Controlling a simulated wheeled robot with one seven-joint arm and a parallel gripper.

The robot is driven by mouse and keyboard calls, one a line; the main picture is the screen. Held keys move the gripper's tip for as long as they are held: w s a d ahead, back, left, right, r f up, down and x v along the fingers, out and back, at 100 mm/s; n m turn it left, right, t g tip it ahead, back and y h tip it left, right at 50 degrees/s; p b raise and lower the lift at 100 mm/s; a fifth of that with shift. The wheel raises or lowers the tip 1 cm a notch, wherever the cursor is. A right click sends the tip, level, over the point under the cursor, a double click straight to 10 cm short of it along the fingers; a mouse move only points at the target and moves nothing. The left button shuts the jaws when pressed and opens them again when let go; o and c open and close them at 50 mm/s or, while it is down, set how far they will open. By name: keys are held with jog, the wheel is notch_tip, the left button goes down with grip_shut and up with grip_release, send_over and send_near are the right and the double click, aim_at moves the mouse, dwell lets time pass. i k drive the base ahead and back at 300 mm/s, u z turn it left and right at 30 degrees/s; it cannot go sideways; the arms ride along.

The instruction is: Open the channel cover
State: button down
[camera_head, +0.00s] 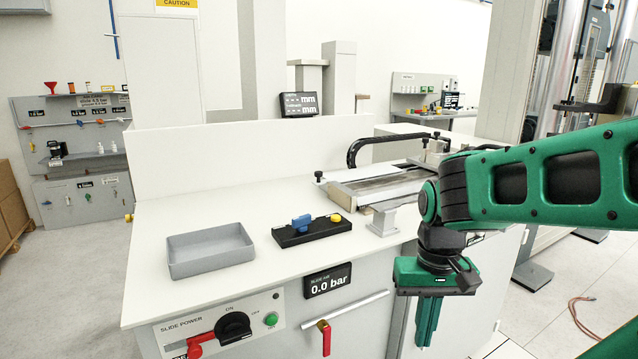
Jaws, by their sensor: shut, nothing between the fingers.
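A long metal channel fixture (362,191) lies on the right end of the white bench, with a flat grey top. My gripper (426,340) points down in front of the bench's right front edge, lower in the picture than the fixture. Its green fingers are shut with nothing between them, and it is apart from the handle. My wrist and arm hide the right end of the fixture.
On the white bench top (180,215) stand an empty grey tray (212,264) and a black block with a blue lever (303,222). The bench front carries a "0.0 bar" display (328,281), a red-handled valve (325,335), a silver rail (348,309) and a slide power panel (215,330).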

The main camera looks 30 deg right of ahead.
aim_at(343, 177)
jog(key=k, duration=1.05)
jog(key=z, duration=0.5)
jog(key=i, duration=1.1)
jog(key=u, duration=0.5)
jog(key=i, duration=0.45)
jog(key=u, duration=0.4)
